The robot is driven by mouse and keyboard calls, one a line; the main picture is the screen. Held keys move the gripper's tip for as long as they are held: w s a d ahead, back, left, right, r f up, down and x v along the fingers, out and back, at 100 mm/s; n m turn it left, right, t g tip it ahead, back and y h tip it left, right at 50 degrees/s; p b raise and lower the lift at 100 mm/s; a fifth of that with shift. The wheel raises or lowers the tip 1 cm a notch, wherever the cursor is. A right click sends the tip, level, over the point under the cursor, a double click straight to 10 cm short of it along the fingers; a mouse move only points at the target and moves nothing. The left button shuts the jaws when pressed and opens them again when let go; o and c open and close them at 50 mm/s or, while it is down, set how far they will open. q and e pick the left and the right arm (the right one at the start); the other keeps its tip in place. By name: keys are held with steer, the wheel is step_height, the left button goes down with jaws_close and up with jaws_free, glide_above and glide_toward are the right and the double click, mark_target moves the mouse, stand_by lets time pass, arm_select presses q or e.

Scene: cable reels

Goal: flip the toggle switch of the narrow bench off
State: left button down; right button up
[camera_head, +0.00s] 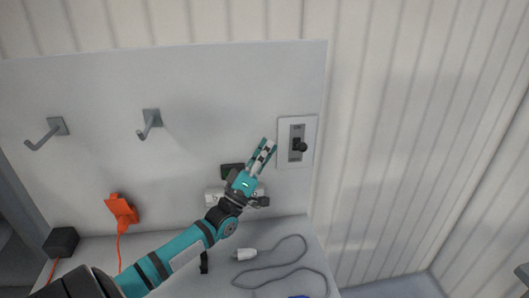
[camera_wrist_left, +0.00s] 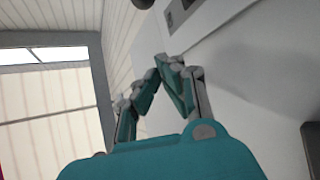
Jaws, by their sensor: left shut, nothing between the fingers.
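The toggle switch (camera_head: 297,143) has a white plate, a grey inner plate and a dark lever with a round knob. It sits on the upright panel near its right edge. I cannot tell for sure whether the lever points up or down. My left gripper (camera_head: 266,147) is shut and empty, its fingertips left of the switch plate and apart from the knob. In the left wrist view the closed fingers (camera_wrist_left: 165,62) point up toward the panel. Part of the switch plate (camera_wrist_left: 180,12) and a dark round knob (camera_wrist_left: 143,3) show at the top edge. My right gripper is not in view.
Two metal hooks (camera_head: 151,122) stick out of the white panel (camera_head: 215,80) on the left. An orange plug-like tool (camera_head: 122,209), a black block (camera_head: 62,242) and a white-ended grey cable (camera_head: 246,254) are at the bench. Corrugated wall (camera_head: 420,130) lies right of the panel.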

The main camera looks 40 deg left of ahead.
mark_target(302, 147)
arm_select(q)
steer(key=p+x, duration=0.2)
steer(key=x, duration=0.4)
steer(key=d+f+p, duration=0.1)
steer(key=d+f, duration=0.1)
steer(key=d, duration=0.1)
steer(key=shift+w+f+p, duration=0.1)
steer(key=shift+f+p, duration=0.2)
steer(key=shift+f, duration=0.05)
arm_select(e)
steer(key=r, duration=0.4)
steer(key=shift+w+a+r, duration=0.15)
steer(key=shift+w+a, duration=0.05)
